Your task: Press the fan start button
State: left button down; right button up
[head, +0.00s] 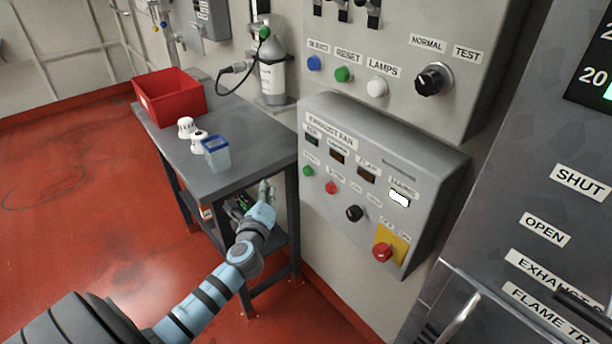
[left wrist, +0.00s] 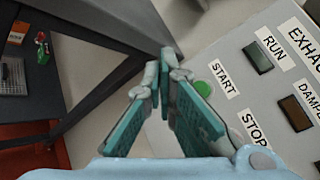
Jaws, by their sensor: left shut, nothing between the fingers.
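The exhaust fan panel (head: 375,190) is a grey box on the wall in the head view. Its green start button (head: 308,171) is at the panel's left, and a red stop button (head: 331,188) is beside it. In the left wrist view the start button (left wrist: 202,88) shows next to its START label, just right of the fingertips and partly hidden by a finger. My left gripper (head: 264,187) is shut and empty, left of the panel and apart from the button in the head view; its fingers (left wrist: 164,65) meet in the wrist view. My right gripper is not in view.
A grey table (head: 240,160) stands left of the panel with a red bin (head: 170,97), white parts and a blue-rimmed cup (head: 216,152). The panel also carries a black knob (head: 354,213) and a red emergency button (head: 382,252). Another control box (head: 410,50) hangs above.

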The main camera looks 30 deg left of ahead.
aim_at(308, 171)
pick_arm(q)
jog(key=shift+r, duration=0.3)
jog(key=shift+w, duration=0.15)
jog(key=w+d+b, duration=0.2)
jog(key=w, duration=0.6)
jog(key=shift+w+d, duration=0.15)
jog(key=shift+d, duration=0.15)
jog(key=shift+w+f+b, duration=0.1)
jog(key=shift+b, duration=0.2)
dwell(0.8)
jog(key=shift+w+d, duration=0.15)
jog(key=shift+w, duration=0.15)
